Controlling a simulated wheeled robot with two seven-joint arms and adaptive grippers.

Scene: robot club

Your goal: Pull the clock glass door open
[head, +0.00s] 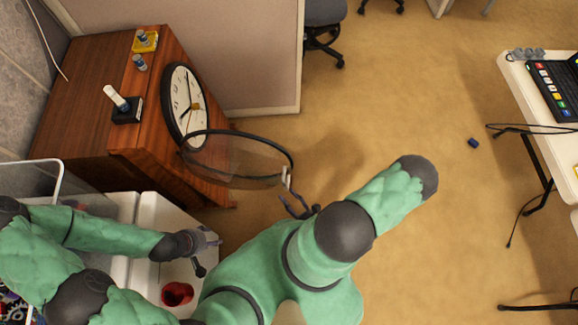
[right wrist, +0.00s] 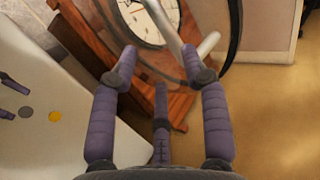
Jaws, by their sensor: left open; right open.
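The clock (head: 184,105) has a white dial and dark rim and is set in the front of a wooden cabinet (head: 85,85). Its glass door (head: 235,162), a black ring around clear glass, stands swung out from the dial. A pale handle (head: 287,177) is on the door's outer edge. My right gripper (head: 295,205) is open just below the handle. In the right wrist view its spread fingers (right wrist: 160,62) point toward the dial (right wrist: 140,20), with a pale handle bar (right wrist: 208,45) by the right fingertip; contact is unclear. My left gripper (head: 207,245) is open and empty over a white surface.
A red cup (head: 177,293) stands on the white surface (head: 150,215) beside my left gripper. A black-based switch (head: 125,108) and small items sit on the cabinet top. A partition (head: 240,60) is behind. Open carpet lies right of the door, toward a white table (head: 540,110).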

